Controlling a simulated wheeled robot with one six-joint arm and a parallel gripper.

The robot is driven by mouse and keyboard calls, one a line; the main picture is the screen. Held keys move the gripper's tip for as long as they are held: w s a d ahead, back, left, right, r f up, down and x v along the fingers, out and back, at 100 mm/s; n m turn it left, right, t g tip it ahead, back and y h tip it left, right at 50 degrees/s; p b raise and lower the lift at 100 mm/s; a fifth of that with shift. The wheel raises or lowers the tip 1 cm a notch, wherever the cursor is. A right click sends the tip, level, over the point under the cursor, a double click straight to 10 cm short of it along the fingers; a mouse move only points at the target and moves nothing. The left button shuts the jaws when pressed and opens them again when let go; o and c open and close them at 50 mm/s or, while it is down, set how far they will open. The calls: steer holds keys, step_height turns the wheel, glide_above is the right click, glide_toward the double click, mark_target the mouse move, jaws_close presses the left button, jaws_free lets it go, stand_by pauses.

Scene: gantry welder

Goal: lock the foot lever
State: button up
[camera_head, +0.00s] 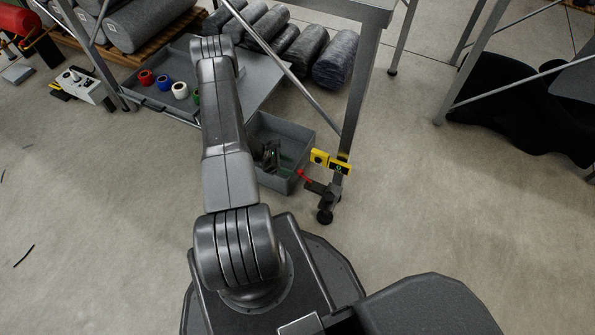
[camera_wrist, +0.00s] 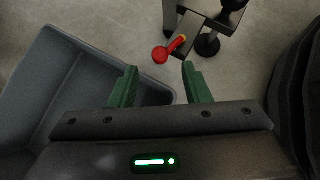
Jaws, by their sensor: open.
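The foot lever (camera_head: 304,175) is a short red lever at the foot of the grey frame leg, just below a yellow block (camera_head: 319,157). In the wrist view the lever (camera_wrist: 161,54) shows a round red knob, with a short red stem running up and right to a yellow part at the leg's bracket. My gripper (camera_wrist: 160,67) is open, its two green fingers apart and nothing between them. The knob appears just beyond the fingertips, lined up with the gap and apart from them. In the head view my gripper (camera_head: 272,158) is partly dark against the bin, left of the lever.
A grey bin (camera_head: 304,135) stands left of the leg, under and beside my gripper. The frame leg (camera_head: 362,90) rises behind the lever, with a dark round foot (camera_head: 325,216) below. A tray (camera_head: 150,104) with coloured rolls lies further back.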

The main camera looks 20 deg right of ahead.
mark_target(299, 173)
steer(key=b+x, duration=0.1)
steer(key=x, duration=0.5)
jaws_close()
steer(key=shift+s+a+n+t+b, duration=0.15)
steer(key=shift+s+a+n+t, duration=0.1)
steer(key=shift+n+t, duration=0.3)
steer(key=shift+s+a+n+t+b, duration=0.15)
steer(key=shift+s+a+n+t, duration=0.15)
steer(key=shift+n, duration=0.35)
jaws_free()
steer(key=shift+w+r, duration=0.1)
